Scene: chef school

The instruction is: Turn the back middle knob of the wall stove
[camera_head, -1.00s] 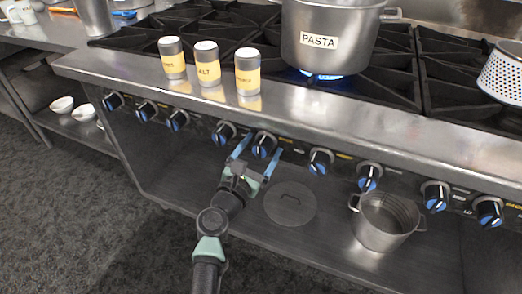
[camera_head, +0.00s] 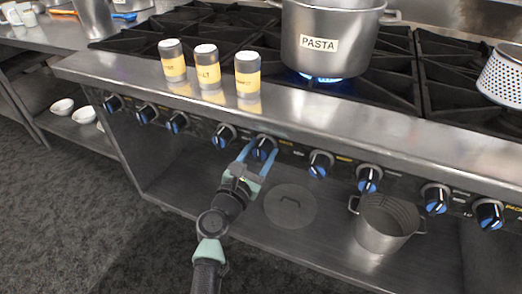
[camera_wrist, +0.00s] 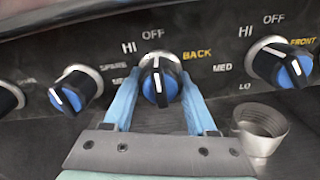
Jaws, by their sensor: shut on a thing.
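The wall stove's front panel (camera_head: 330,147) carries a row of knobs with blue faces and black grips. In the wrist view, a knob (camera_wrist: 159,79) labelled BACK sits between my gripper's (camera_wrist: 157,98) two blue fingers, one on each side, and its pointer stands about upright near the OFF mark. In the head view, my gripper (camera_head: 257,152) is at this same knob (camera_head: 264,147), below the salt shaker side of the stove's front edge. The gripper is shut on the knob. The fingertips partly hide its sides.
A pasta pot (camera_head: 325,38) stands over a lit blue flame. Three shakers (camera_head: 207,68) stand on the front ledge. Below the panel, a shelf holds a lid (camera_head: 290,206) and a metal pot (camera_head: 384,224). Neighbouring knobs (camera_wrist: 76,90) (camera_wrist: 283,66) are close on both sides.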

